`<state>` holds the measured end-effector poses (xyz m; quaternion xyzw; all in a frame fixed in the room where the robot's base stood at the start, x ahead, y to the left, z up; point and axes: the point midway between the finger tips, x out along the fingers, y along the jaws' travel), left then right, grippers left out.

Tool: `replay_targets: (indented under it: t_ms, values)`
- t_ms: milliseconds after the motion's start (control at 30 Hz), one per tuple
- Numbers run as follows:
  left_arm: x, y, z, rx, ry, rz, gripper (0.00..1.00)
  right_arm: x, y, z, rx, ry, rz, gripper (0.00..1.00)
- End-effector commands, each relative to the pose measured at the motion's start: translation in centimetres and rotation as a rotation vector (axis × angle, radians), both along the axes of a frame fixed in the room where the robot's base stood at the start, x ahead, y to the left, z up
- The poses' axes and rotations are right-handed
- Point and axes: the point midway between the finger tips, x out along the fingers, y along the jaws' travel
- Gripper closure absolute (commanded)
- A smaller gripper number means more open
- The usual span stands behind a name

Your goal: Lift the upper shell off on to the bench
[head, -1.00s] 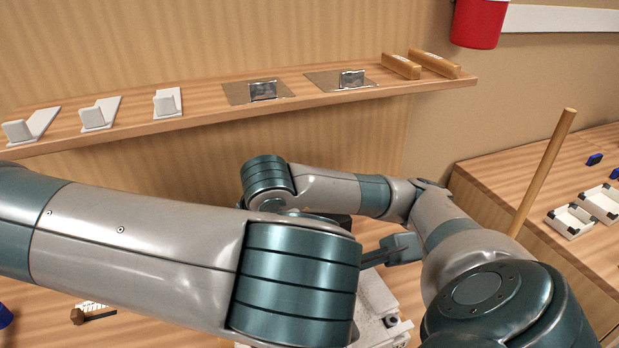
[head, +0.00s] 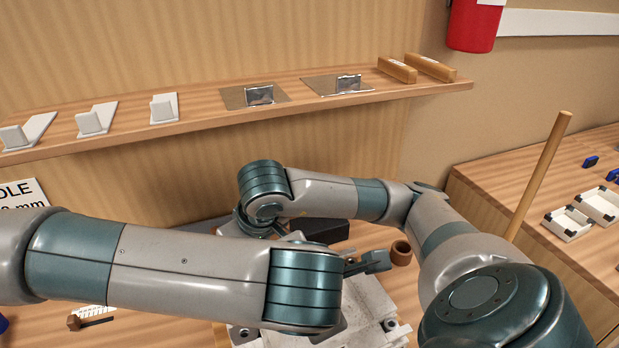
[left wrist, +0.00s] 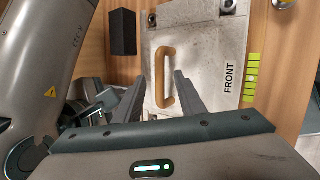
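In the head view one left finger (head: 372,262) shows above the shell. My right gripper is beyond the shell, mostly hidden by arm links; its fingers are unclear in the left wrist view.
A brown-headed tool (head: 90,320) lies at left. A shelf (head: 220,122) with stands runs along the back wall.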

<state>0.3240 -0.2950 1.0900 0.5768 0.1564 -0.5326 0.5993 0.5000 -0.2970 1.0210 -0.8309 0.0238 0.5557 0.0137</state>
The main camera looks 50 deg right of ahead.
Motion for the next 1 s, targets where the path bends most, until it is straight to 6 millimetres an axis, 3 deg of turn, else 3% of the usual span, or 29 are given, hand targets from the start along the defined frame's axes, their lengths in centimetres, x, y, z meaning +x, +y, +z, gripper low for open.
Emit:
replay_targets:
  t_ms: [100, 267, 1000]
  values:
    - [0.00, 0.00, 0.01, 0.000, 0.000, 0.000, 0.64, 0.00, 0.00, 0.00, 0.000, 0.000, 0.000, 0.63]
    - [-0.01, 0.01, 0.02, 0.000, 0.000, 0.000, 1.00, 0.00, 0.00, 0.00, 0.000, 0.000, 0.000, 0.63]
    - [0.02, 0.01, 0.05, -0.002, 0.002, 0.003, 1.00, 0.00, 0.00, 0.00, 0.000, 0.000, 0.000, 0.63]
